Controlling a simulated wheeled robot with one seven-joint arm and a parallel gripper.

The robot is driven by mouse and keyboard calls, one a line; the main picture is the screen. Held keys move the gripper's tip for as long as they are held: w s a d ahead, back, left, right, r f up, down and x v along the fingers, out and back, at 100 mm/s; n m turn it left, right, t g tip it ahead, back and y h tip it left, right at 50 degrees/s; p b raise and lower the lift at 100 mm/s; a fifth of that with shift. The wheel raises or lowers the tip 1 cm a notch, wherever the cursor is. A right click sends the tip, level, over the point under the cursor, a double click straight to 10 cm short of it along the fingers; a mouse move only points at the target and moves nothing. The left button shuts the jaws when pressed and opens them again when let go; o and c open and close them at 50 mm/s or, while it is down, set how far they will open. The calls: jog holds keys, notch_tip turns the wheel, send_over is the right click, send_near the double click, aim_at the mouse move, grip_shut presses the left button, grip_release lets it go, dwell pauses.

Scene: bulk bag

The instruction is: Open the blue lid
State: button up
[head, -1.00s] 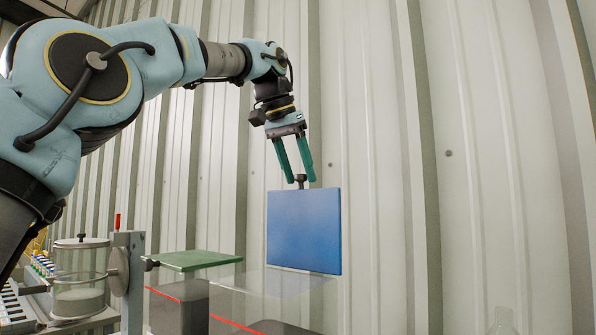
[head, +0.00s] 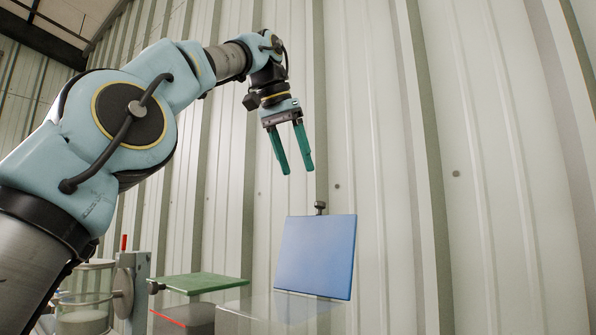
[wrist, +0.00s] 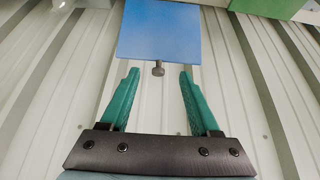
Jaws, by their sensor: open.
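The blue lid (head: 318,256) stands raised, close to upright and leaning back a little, at the rear of a clear box (head: 275,310) in the head view. A small dark knob (head: 320,207) sticks up from its top edge. My gripper (head: 296,172) is open and empty, above the lid and a little to the left of the knob, apart from it. In the wrist view the blue lid (wrist: 160,30) lies beyond my fingertips (wrist: 158,72), with its knob (wrist: 158,68) showing between them.
A green lid (head: 200,283) lies flat to the left, with a dark bin (head: 185,318) under it. A glass vessel (head: 85,300) on a stand is at the lower left. A ribbed metal wall (head: 400,150) rises behind. The air around my gripper is free.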

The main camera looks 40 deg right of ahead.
jog(key=shift+c, duration=0.5)
jog(key=shift+d+f, duration=0.1)
jog(key=shift+f, duration=0.15)
jog(key=shift+c, duration=0.7)
jog(key=f+g+b, duration=0.1)
jog(key=w+d+f+n+g+h, duration=0.1)
jog(key=f, duration=0.1)
jog(key=d+f+g+b, duration=0.1)
jog(key=f, duration=0.1)
jog(key=shift+w+d+f+g+b, duration=0.2)
jog(key=shift+w+f+g+b, duration=0.05)
jog(key=shift+w+g+b, duration=0.05)
jog(key=c, duration=0.5)
jog(key=w+f+n+g+h+b, duration=0.1)
jog(key=w+d+f+n+g+h+b, duration=0.1)
jog(key=g, duration=0.1)
jog(key=shift+w+d+f, duration=0.1)
jog(key=shift+f, duration=0.25)
grip_shut()
jog(key=w+n+g+h+b, duration=0.2)
jog(key=w+n+h, duration=0.4)
jog(key=w, duration=0.3)
jog(key=shift+w+r+n+g+h+b, duration=0.15)
jog(key=shift+n+g+h+b, duration=0.2)
jog(key=shift+g, duration=0.35)
